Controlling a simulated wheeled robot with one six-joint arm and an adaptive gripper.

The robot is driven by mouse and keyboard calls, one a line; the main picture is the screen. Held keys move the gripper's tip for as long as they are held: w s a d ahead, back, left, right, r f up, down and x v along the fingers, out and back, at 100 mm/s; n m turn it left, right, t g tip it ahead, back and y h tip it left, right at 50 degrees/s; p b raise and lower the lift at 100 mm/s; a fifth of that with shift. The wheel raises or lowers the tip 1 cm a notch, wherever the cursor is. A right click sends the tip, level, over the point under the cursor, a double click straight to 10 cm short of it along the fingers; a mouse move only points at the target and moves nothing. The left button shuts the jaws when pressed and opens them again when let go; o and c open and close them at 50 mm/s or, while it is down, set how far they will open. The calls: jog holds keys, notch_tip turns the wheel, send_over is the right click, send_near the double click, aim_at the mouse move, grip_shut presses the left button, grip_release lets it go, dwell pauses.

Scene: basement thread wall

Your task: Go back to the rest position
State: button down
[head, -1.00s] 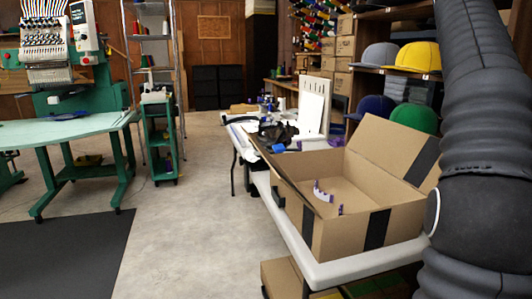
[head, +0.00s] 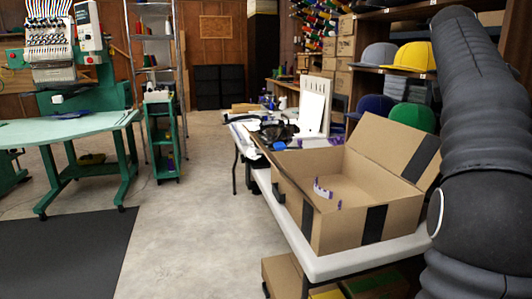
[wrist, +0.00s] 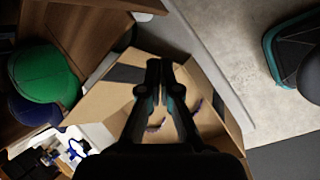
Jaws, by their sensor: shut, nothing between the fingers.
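My gripper (wrist: 160,85) shows in the wrist view, shut and empty, with its fingertips over the open cardboard box. My arm rises along the right side of the head view; the gripper is out of that view. The open cardboard box (head: 330,232) stands on the white table with its far flap raised. A small white and purple item (head: 322,189) lies inside it. The gripper partly hides the box in the wrist view.
The white table (head: 312,262) runs away from me, with clutter and a white board (head: 314,106) farther along. Shelves with caps (head: 411,56) stand behind the box. A green-framed table (head: 75,125) and an embroidery machine (head: 50,45) are at left. Open floor (head: 200,220) lies between.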

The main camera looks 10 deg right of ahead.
jog(key=s+a+f+m+t+y, duration=0.2)
jog(key=s+a+f+m+y, duration=0.15)
jog(key=a+f+m, duration=1.1)
jog(key=s+a+f+n+y, duration=0.1)
jog(key=s+a+f, duration=0.6)
jog(key=s+a, duration=0.2)
jog(key=s+a+f+n+t, duration=0.1)
jog(key=s+a+f+n, duration=0.1)
jog(key=s+a+f, duration=0.4)
jog(key=s+a, duration=0.3)
jog(key=a, duration=0.1)
jog(key=shift+s+a+f+t+y, duration=0.2)
jog(key=shift+s+f+t+y, duration=0.05)
jog(key=shift+f+t+y, duration=0.1)
